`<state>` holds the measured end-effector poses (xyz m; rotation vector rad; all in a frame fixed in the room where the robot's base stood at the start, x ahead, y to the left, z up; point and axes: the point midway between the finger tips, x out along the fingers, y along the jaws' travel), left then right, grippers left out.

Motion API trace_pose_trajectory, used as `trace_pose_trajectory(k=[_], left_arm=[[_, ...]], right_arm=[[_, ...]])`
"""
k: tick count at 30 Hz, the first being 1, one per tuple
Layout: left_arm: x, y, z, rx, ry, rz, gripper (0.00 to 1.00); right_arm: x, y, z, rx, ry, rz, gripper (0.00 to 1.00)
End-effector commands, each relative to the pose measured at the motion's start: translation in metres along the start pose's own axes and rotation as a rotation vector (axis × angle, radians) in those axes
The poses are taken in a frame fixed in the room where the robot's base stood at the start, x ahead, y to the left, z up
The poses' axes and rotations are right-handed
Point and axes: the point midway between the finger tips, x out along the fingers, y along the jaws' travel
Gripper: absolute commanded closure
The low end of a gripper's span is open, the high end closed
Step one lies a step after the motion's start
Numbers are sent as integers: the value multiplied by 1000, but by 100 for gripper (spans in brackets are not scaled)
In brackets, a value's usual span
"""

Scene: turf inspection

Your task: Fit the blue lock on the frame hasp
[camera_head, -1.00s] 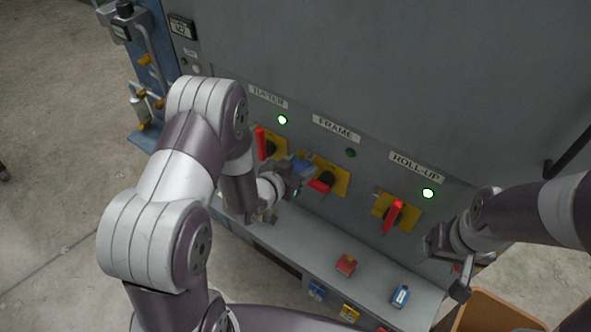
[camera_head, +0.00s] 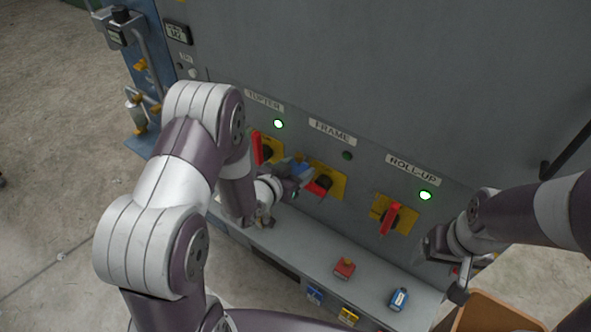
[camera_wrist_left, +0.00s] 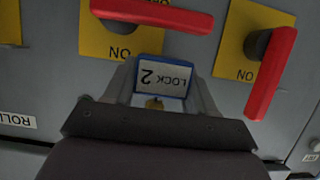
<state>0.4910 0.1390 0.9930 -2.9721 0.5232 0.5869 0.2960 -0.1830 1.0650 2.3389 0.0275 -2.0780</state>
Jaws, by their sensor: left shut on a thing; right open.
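My left gripper (camera_wrist_left: 160,100) is shut on a blue-edged lock with a white face reading LOCK 2 (camera_wrist_left: 163,76). In the head view the left gripper (camera_head: 296,176) is close to the panel, just left of the FRAME switch. That switch has a yellow plate (camera_head: 335,184) and a red handle (camera_head: 318,188); the handle lies across the plate in the wrist view (camera_wrist_left: 150,14). The hasp itself cannot be made out, nor whether the lock touches it. My right gripper (camera_head: 446,268) is open at the right, away from the panel switches.
The TUFTER switch (camera_head: 257,148) and ROLL-UP switch (camera_head: 390,218) flank FRAME; their lamps are green, the FRAME lamp (camera_head: 347,155) is dark. A red lock (camera_head: 344,268) and another blue lock (camera_head: 398,299) lie on the grey ledge (camera_head: 300,240). An orange-brown box (camera_head: 490,312) stands lower right.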

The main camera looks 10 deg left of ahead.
Motion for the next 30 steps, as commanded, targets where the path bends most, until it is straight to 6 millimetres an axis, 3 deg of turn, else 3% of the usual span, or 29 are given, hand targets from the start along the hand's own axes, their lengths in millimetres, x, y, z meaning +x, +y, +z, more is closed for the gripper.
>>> trace_pose_trajectory(k=[30], left_arm=[[24, 0, -10, 0, 2, 0, 84]], right_arm=[[6, 0, 1, 0, 0, 0, 16]])
